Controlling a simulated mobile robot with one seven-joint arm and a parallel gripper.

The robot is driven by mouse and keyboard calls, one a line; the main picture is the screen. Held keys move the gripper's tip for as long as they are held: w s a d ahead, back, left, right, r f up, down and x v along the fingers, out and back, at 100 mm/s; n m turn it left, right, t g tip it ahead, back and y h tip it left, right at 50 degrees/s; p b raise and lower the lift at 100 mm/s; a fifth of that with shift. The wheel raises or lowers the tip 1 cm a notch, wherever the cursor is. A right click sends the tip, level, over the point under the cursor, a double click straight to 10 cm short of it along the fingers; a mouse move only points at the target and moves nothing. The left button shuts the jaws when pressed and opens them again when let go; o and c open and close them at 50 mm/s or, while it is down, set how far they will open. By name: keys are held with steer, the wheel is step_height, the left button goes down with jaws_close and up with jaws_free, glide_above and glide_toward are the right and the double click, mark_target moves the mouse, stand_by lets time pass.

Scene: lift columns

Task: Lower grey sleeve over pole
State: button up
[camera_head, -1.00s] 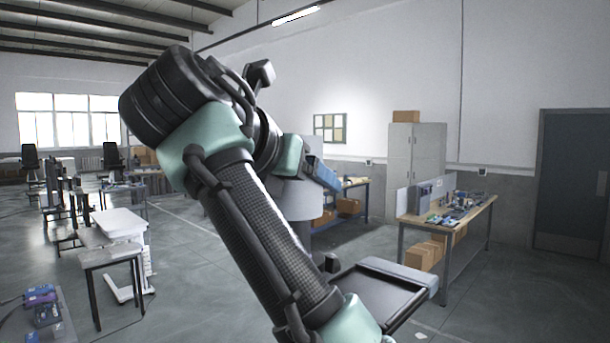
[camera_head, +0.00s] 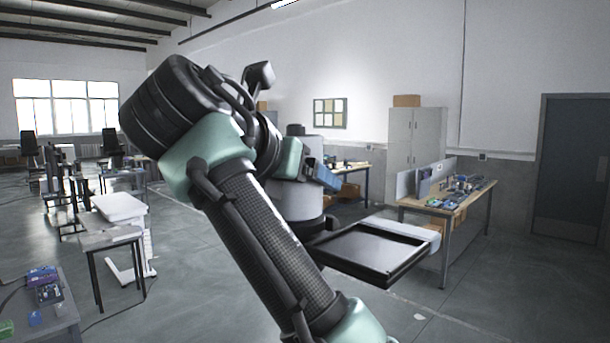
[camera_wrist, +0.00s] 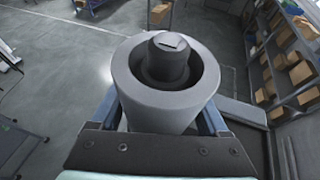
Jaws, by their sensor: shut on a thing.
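The grey sleeve (camera_head: 292,201) is upright beyond my arm in the head view. In the wrist view the sleeve (camera_wrist: 140,92) is a thick open ring. The dark pole (camera_wrist: 166,62) stands inside its bore, with a visible gap around it. The pole's dark tip (camera_head: 296,130) pokes out above the sleeve. My gripper (camera_wrist: 160,118) is shut on the sleeve, a blue finger on each side. A blue part of it shows in the head view. A black base is just under the sleeve; whether they touch I cannot tell.
A black tray (camera_head: 345,270) is just right of the sleeve. A workbench (camera_head: 445,205) with electronics and a grey cabinet (camera_head: 415,140) stand behind at right. A white table (camera_head: 112,212) and another bench with small devices are at left. Open floor lies between.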

steer(key=shift+f, duration=0.1)
stand_by(0.3)
steer(key=o, duration=1.4)
steer(key=shift+o, duration=0.2)
